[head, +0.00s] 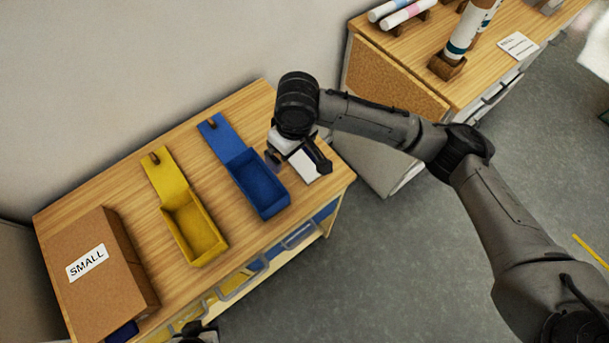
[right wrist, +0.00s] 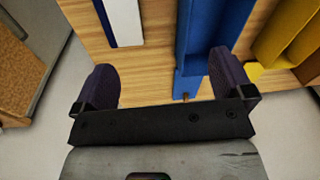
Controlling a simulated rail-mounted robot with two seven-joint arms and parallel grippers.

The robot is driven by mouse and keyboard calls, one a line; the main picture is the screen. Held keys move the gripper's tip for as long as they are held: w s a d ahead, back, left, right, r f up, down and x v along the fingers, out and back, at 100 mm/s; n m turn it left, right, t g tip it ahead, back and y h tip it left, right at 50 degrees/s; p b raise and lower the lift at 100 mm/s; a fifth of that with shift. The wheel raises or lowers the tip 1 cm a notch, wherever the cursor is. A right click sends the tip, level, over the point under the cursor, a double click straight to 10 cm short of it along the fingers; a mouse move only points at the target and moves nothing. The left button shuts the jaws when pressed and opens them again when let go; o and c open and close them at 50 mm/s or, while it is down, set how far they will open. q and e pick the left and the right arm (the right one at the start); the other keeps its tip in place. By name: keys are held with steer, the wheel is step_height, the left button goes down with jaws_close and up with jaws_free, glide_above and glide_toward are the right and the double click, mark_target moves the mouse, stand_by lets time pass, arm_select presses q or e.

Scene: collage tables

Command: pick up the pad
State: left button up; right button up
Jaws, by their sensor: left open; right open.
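The pad (head: 307,167), white with a dark blue edge, lies near the right end of the wooden table, partly hidden under my right gripper (head: 298,160). In the right wrist view the pad (right wrist: 123,22) is at the top left, ahead of the open fingers of my right gripper (right wrist: 162,80). Nothing is between those fingers, and the pad is apart from them. Only a small part of my left gripper (head: 195,332) shows at the bottom edge of the head view, off the table's front; it is open.
A blue open box (head: 262,188) stands just left of the pad, with its lid folded back. A yellow open box (head: 193,228) stands farther left, then a brown box (head: 100,262) labelled SMALL. A second table (head: 440,85) with rolls is at the upper right.

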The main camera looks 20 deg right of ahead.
steer(key=w+d+m+h+b, duration=0.1)
steer(key=w+d+m+b, duration=0.1)
steer(key=w+d+b, duration=0.15)
steer(key=b, duration=0.3)
glide_above(303, 161)
step_height(303, 161, down, 8)
steer(key=shift+f, duration=0.1)
steer(key=shift+d+f+b, duration=0.15)
steer(key=shift+f+b, duration=0.75)
steer(key=shift+f, duration=1.75)
arm_select(q)
step_height(303, 161, down, 10)
steer(key=shift+d, duration=0.15)
arm_select(e)
steer(key=shift+c, duration=0.3)
steer(key=c, duration=1)
